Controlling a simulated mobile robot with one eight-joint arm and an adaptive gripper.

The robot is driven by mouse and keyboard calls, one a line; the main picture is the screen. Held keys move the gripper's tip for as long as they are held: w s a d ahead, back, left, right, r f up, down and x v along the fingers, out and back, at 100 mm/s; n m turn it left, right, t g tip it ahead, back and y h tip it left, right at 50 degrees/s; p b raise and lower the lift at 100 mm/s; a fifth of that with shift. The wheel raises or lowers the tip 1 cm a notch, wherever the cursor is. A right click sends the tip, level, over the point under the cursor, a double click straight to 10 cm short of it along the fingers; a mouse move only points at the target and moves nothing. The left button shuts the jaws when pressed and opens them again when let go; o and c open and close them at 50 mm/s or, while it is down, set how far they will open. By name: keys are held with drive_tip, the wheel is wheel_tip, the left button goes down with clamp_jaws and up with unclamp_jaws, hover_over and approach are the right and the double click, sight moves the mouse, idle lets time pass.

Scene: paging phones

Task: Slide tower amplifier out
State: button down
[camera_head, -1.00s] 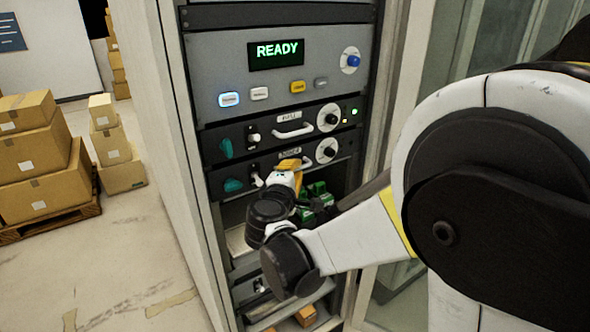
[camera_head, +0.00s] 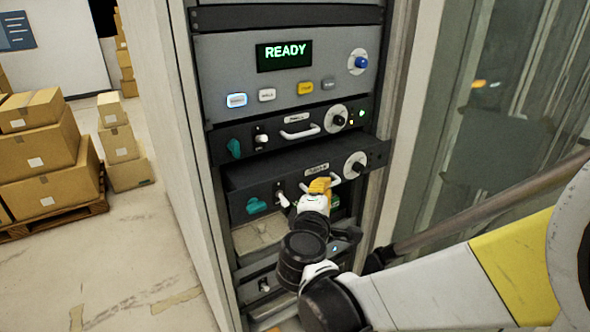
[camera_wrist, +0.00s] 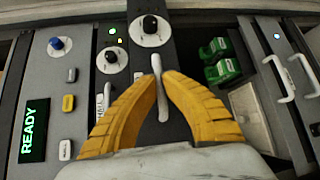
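The tower amplifier (camera_head: 235,175) is the dark rack unit below the unit with the horizontal white handle. Its front stands out from the rack and its top shows. It has a teal connector (camera_head: 256,206) at left, a white handle in the middle and a round knob (camera_head: 355,165) at right. The yellow fingers of my gripper (camera_head: 321,185) are at its handle. In the wrist view, the fingers (camera_wrist: 159,77) close in from both sides on the white handle (camera_wrist: 158,92). My gripper hides part of the amplifier's front.
The READY panel (camera_head: 225,75) and another amplifier (camera_head: 218,146) sit above in the rack. Green connectors (camera_wrist: 222,70) show beside the amplifier in the wrist view. A glass-panelled wall (camera_head: 490,130) stands at right. Stacked cartons (camera_head: 45,150) stand on a pallet at left.

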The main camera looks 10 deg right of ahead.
drive_tip(key=c, duration=1.5)
unclamp_jaws()
drive_tip(key=shift+d, duration=0.1)
drive_tip(key=v, duration=1.2)
drive_tip(key=shift+f, duration=0.1)
drive_tip(key=s+d+f+m+g+y+b, duration=0.1)
drive_tip(key=s+d+f+m+g+b, duration=0.15)
drive_tip(key=f+m, duration=0.2)
drive_tip(key=s+d+f+m+g+y+b, duration=0.1)
drive_tip(key=s+d+f+m+g+y, duration=0.1)
drive_tip(key=s+d+f+m+g, duration=0.3)
drive_tip(key=a+f+m+y, duration=0.1)
drive_tip(key=s+a+f+m+y+b, duration=0.1)
drive_tip(key=a+m+y, duration=0.1)
drive_tip(key=s+a+f+m+y, duration=0.1)
drive_tip(key=shift+s+a+m+y, duration=0.25)
drive_tip(key=shift+y, duration=0.05)
